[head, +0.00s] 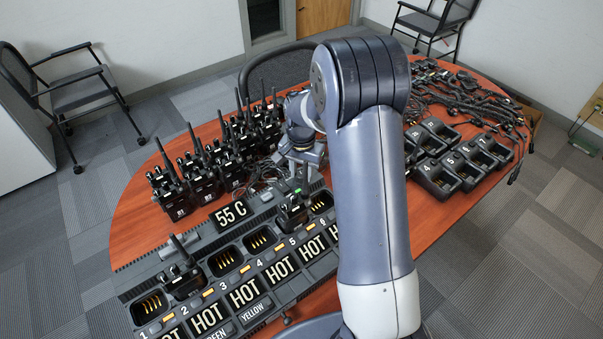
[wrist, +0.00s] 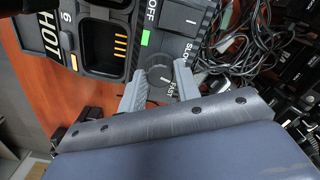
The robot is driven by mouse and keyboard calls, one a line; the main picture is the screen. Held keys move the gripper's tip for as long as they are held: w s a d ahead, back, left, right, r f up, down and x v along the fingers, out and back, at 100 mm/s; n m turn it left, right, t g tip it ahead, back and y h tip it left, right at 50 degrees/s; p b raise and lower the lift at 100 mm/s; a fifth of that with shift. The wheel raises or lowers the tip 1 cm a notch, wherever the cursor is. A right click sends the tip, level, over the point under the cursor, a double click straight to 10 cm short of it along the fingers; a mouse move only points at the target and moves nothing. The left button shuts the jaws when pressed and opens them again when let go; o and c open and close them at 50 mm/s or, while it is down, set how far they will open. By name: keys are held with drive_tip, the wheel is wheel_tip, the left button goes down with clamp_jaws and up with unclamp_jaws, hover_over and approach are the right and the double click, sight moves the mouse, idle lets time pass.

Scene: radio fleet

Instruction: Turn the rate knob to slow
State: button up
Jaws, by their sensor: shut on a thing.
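The rate knob (wrist: 159,66) is a round dark knob on the grey charger panel, between the printed words SLOW and FAST. My gripper (wrist: 160,76) has its two grey fingers on either side of it, shut on the knob. A pale mark shows near the knob's edge on the FAST side, but I cannot tell for sure where the pointer stands. In the head view my gripper (head: 303,158) is at the charger's far right end, and my arm hides the knob.
The charger (head: 182,228) has numbered slots, a 55 C display and HOT signs; radios stand in some slots. More radios (head: 200,185) crowd its far side. Cables (wrist: 250,55) lie close to the panel. Several empty chargers (head: 437,180) stand at the right.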

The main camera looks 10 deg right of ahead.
drive_tip(key=n+b, duration=0.1)
drive_tip(key=n, duration=0.5)
drive_tip(key=shift+n, duration=0.3)
drive_tip(key=n+b, duration=0.1)
drive_tip(key=n, duration=0.4)
drive_tip(key=shift+r, duration=0.1)
idle(0.3)
drive_tip(key=o, duration=1)
wheel_tip(320, 180, up, 11)
drive_tip(key=shift+f, duration=0.15)
